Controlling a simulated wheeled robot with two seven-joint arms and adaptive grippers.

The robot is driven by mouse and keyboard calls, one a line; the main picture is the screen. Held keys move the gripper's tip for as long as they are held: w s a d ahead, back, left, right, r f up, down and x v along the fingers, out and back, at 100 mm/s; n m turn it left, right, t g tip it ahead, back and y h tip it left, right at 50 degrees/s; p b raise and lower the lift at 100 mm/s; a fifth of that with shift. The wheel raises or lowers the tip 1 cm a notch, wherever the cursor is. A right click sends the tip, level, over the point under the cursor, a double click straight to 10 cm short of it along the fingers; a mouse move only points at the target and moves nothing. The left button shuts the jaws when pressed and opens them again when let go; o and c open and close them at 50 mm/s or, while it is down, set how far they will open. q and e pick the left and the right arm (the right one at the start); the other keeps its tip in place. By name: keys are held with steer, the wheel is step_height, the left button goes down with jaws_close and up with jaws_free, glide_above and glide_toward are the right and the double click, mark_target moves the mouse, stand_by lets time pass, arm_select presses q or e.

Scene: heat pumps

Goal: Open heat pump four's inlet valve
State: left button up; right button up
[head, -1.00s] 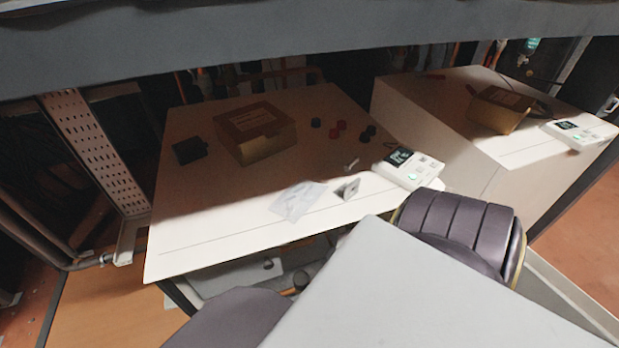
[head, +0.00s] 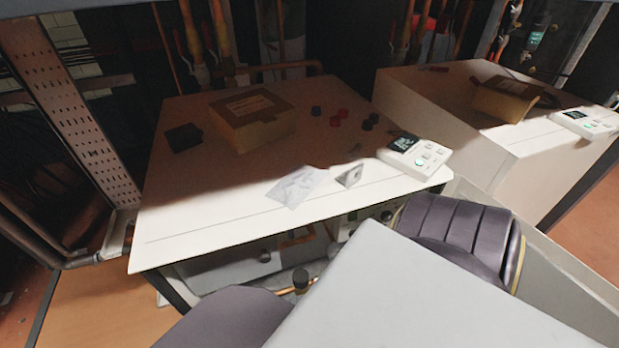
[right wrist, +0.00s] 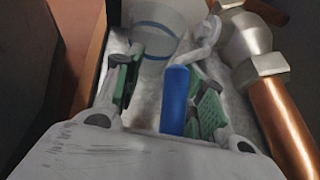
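In the right wrist view, a blue lever handle (right wrist: 174,100) points toward the camera from a pale metal valve part (right wrist: 207,37). My right gripper (right wrist: 160,92) is around the blue handle, with a green-padded finger on each side. The fingers are spread apart. The handle lies close to the right finger, with a clear gap to the left one. I cannot tell whether the right pad touches it. In the head view, two white heat pump casings (head: 185,217) (head: 447,112) stand side by side; no number is readable. My left gripper is not in view.
A metal fitting (right wrist: 250,50) with a copper pipe (right wrist: 282,118) runs close to the right of the gripper. A white cylinder with a blue band (right wrist: 158,28) lies ahead. A cardboard box (head: 250,122), white controller (head: 414,155) and plastic bag (head: 297,186) lie on the near casing.

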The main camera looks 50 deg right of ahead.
steer(key=shift+s+a+f+b, duration=0.15)
steer(key=shift+a+f+b, duration=0.1)
steer(key=shift+b, duration=0.4)
steer(key=s+d+r+m+p, duration=0.1)
steer(key=s+d+r+p, duration=0.3)
steer(key=s+d, duration=0.4)
steer(key=shift+s+d+r+t+p, duration=0.25)
steer(key=shift+d+r+t+p, duration=0.1)
steer(key=shift+d+r, duration=0.5)
steer(key=shift+a, duration=0.1)
